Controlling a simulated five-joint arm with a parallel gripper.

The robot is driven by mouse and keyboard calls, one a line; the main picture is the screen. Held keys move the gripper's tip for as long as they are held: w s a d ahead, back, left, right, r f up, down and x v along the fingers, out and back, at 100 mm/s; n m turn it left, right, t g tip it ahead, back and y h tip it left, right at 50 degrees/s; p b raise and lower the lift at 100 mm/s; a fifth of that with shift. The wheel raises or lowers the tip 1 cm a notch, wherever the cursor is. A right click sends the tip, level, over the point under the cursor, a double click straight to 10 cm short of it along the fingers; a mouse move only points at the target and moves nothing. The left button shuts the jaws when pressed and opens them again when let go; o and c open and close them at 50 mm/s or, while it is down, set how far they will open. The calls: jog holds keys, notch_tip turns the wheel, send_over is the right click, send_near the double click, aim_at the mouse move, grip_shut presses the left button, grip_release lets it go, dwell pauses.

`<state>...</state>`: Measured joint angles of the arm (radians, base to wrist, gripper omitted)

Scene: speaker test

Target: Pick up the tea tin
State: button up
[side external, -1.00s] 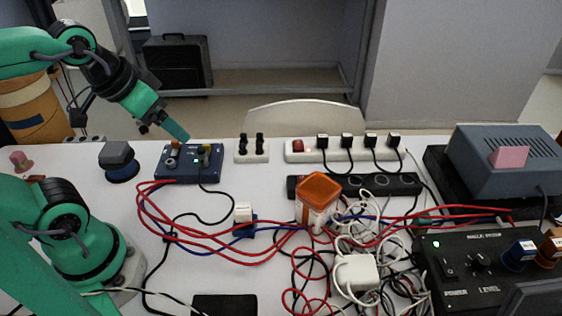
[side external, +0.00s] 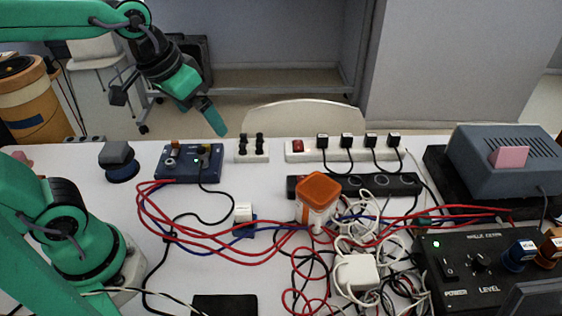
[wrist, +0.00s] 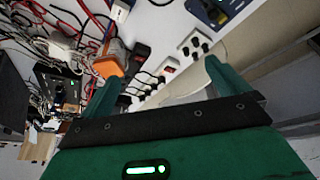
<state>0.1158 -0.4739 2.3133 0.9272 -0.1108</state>
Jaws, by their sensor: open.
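The tea tin (side external: 318,189), a clear-sided box with an orange lid, stands upright among the cables in the middle of the table. In the wrist view, its orange lid (wrist: 108,66) shows just beyond the left finger. My gripper (side external: 212,116) is above the table's back edge, up and to the left of the tin and well apart from it. In the wrist view, my gripper (wrist: 160,88) has its two fingers spread, with nothing held between them.
Tangled red, blue and white cables (side external: 205,243) surround the tin. A black power strip (side external: 402,184) lies just behind it, and a white one (side external: 310,150) behind that. A blue board (side external: 180,174) sits at left. A black control box (side external: 480,262) and grey device (side external: 520,150) fill the right.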

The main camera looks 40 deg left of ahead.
jog(key=w+d+f+g, duration=0.2)
jog(key=w+d+f, duration=0.2)
jog(key=w+d, duration=0.45)
jog(key=g, duration=0.2)
send_over(318, 188)
jog(key=shift+y, duration=0.3)
jog(key=f, duration=0.8)
jog(key=shift+a, duration=0.2)
jog(key=shift+d+f, duration=0.2)
jog(key=shift+f, duration=0.1)
jog(key=shift+f, duration=1.2)
jog(key=shift+f, duration=0.1)
jog(key=shift+w+f, duration=0.2)
jog(key=shift+f, duration=2.3)
jog(key=shift+c, duration=0.4)
